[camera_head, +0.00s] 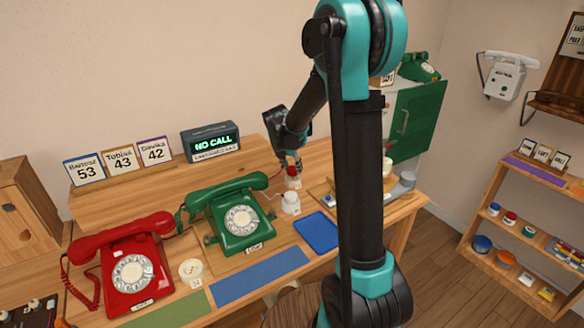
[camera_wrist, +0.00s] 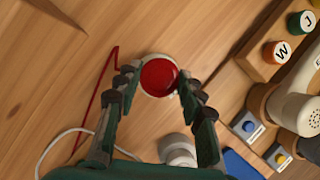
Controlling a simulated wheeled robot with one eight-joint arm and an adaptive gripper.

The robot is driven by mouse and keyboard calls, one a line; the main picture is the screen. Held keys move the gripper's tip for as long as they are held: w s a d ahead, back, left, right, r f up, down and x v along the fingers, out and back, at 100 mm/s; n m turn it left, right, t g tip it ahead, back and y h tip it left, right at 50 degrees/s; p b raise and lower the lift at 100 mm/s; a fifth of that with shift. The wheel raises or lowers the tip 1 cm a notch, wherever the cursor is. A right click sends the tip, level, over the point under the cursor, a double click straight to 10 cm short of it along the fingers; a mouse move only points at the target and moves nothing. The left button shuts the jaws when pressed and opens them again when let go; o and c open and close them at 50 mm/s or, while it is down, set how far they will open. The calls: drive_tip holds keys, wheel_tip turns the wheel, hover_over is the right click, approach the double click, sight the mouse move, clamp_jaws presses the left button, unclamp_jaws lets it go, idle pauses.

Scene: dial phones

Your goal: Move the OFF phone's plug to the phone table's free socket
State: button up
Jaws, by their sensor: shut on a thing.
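A red phone (camera_head: 132,268) stands at the left of the table and a green phone (camera_head: 240,218) right of it; their small labels are too blurred to read. My gripper (camera_head: 290,167) reaches down behind the green phone, shut on a round red plug (camera_head: 292,171) with a red cord. A white base (camera_head: 293,183) shows just under the plug; I cannot tell whether they are apart. In the wrist view, the fingertips (camera_wrist: 157,77) flank the red plug (camera_wrist: 158,76). A white plug (camera_head: 290,200) sits in front. A round cream socket (camera_head: 191,271) between the phones looks empty.
A NO CALL display (camera_head: 211,142) and number cards (camera_head: 121,159) stand on the raised back shelf. A blue tray (camera_head: 316,232) lies right of the green phone. A handset (camera_wrist: 300,112) and buttons (camera_wrist: 249,127) lie to the right in the wrist view.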

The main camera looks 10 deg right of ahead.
drive_tip(key=shift+f, duration=0.65)
idle(0.3)
drive_tip(key=o, duration=1.1)
drive_tip(key=v, duration=1.2)
